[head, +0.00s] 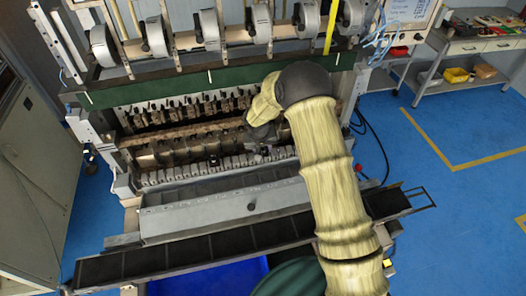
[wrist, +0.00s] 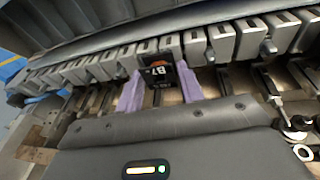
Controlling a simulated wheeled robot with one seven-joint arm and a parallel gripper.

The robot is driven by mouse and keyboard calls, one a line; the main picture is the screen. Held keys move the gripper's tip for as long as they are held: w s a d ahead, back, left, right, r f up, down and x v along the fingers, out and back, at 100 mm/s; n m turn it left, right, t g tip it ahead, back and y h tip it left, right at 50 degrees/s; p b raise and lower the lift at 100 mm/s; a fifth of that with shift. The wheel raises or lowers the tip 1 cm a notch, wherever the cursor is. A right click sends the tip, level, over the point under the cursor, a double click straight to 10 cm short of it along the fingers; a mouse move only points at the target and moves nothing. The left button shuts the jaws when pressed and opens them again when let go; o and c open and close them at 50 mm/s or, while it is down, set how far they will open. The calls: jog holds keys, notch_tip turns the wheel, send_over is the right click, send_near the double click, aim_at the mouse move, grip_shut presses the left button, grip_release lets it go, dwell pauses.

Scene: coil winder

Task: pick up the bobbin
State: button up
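In the wrist view, a small black block marked with white characters like "B7" and an orange-red patch (wrist: 158,71) sits at the row of grey metal blocks. I cannot tell whether it is the bobbin or a marked part of the machine; no other clear bobbin shows. My gripper (wrist: 160,76) has two purple fingers, one on each side of the black block. The fingers are apart, and a narrow gap seems to show at the right one; contact on the left is unclear. In the head view my arm reaches into the winder, and my fingertips are hidden.
The coil winder (head: 230,200) has a row of grey blocks and shafts around my gripper. A green beam (head: 130,88) with grey rollers runs above. A grey trough (head: 225,212) and black rail (head: 180,253) lie in front.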

aim_at(264, 148)
jog(key=c, duration=0.4)
jog(key=shift+r+b, duration=0.75)
jog(key=shift+b, duration=0.05)
jog(key=shift+c, duration=0.5)
jog(key=shift+r+b, duration=0.7)
jog(key=shift+r, duration=0.25)
jog(key=s+d+b, duration=0.1)
jog(key=s+b, duration=0.1)
jog(key=s, duration=0.3)
jog(key=s+d+b, duration=0.2)
jog(key=s+b, duration=0.1)
jog(key=s, duration=0.2)
jog(key=s+d+b, duration=0.1)
jog(key=s+b, duration=0.2)
jog(key=s, duration=0.3)
jog(key=shift+d, duration=0.3)
jog(key=shift+s+d, duration=0.2)
jog(key=shift+s, duration=0.45)
